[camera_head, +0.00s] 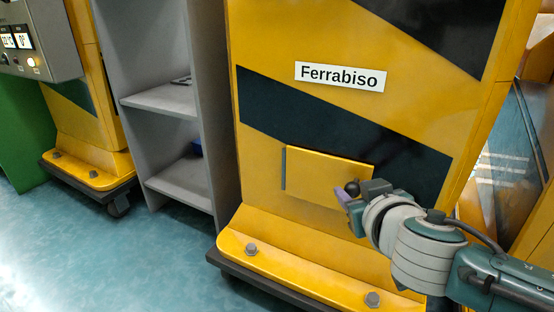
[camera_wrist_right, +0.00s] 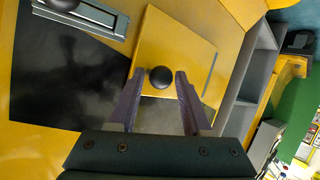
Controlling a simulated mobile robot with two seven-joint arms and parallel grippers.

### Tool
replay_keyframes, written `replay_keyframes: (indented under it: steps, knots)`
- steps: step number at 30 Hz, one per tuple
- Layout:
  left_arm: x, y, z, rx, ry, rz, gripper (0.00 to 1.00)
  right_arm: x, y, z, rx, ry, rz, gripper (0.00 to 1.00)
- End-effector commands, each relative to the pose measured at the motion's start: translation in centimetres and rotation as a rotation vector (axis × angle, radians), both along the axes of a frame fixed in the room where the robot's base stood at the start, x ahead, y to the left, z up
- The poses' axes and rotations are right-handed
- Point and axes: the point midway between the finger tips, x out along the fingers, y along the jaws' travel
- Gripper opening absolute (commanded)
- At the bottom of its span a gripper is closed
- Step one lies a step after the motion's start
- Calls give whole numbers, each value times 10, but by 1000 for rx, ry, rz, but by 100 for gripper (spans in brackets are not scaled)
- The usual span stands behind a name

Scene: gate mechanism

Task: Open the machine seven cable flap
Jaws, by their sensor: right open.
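The flap (camera_head: 325,175) is a yellow rectangular panel low on the yellow machine labelled "Ferrabiso" (camera_head: 340,76). It has a dark strip (camera_head: 283,168) along its left edge and a black round knob (camera_head: 352,187) near its right edge. It looks closed or nearly so. In the right wrist view the flap (camera_wrist_right: 185,45) shows with the knob (camera_wrist_right: 160,77) between the fingertips. My right gripper (camera_wrist_right: 160,80) is open, one finger on each side of the knob, with visible gaps. In the head view it (camera_head: 348,196) partly covers the flap's right side. My left gripper is out of view.
A grey shelf unit (camera_head: 172,99) stands left of the machine. A control box (camera_head: 38,42) is farther left. The machine's bolted base (camera_head: 290,262) juts out below the flap. Blue floor (camera_head: 110,265) is clear at left. A metal slotted plate (camera_wrist_right: 90,14) shows in the wrist view.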

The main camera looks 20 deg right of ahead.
Motion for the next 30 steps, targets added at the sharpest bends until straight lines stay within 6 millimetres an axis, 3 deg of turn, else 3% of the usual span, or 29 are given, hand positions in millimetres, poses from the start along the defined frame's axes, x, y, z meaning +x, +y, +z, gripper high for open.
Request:
replay_keyframes:
  steps: [3, 15, 30]
  knots:
    - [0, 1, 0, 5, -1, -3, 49, 0, 0, 0, 0, 0, 0, 46]
    - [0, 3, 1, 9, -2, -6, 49, 0, 0, 0, -1, 0, 0, 1]
    - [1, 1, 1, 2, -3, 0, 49, 0, 0, 0, -1, -1, 1, 0]
